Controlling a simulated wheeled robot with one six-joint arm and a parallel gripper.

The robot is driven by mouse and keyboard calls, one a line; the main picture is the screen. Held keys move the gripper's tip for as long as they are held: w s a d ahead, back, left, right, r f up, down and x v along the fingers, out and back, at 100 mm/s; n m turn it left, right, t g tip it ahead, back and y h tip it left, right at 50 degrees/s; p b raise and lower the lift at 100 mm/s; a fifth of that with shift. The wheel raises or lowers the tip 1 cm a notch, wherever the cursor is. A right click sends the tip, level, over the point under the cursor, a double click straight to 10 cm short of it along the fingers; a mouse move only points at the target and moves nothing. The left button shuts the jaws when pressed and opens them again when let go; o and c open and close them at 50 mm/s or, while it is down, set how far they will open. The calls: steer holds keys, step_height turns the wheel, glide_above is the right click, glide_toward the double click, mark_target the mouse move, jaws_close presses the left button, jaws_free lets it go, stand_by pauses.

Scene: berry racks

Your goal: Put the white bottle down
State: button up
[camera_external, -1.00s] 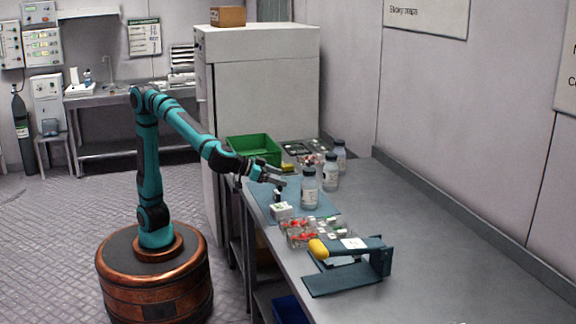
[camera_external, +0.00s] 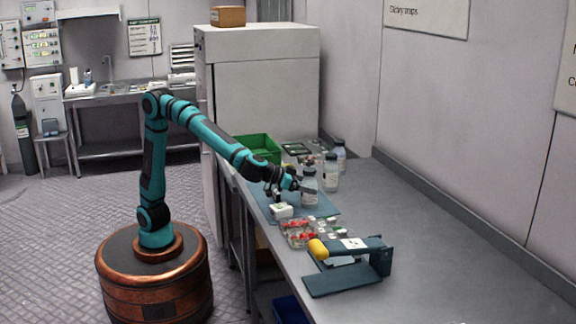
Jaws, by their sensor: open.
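A whitish bottle with a dark cap (camera_external: 310,198) stands upright on the blue mat (camera_external: 328,209) on the bench. My gripper (camera_external: 299,187) is at this bottle's left side with its jaws open. One finger reaches across the front of the bottle at mid height; I cannot tell if the fingers touch it. Two similar dark-capped bottles stand behind it, one close by (camera_external: 331,175) and one farther back (camera_external: 341,155). I cannot tell from labels which one is the white bottle.
A small white box (camera_external: 281,210) and a clear tray of red berries (camera_external: 297,237) lie nearer the front. A green crate (camera_external: 262,143) is at the back. The bench's right side is clear.

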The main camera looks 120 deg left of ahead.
steer(key=shift+w+a+f, duration=0.3)
steer(key=shift+w, duration=0.15)
steer(key=shift+c, duration=0.2)
steer(key=c, duration=1.3)
step_height(320, 180, up, 18)
steer(key=shift+r, duration=0.1)
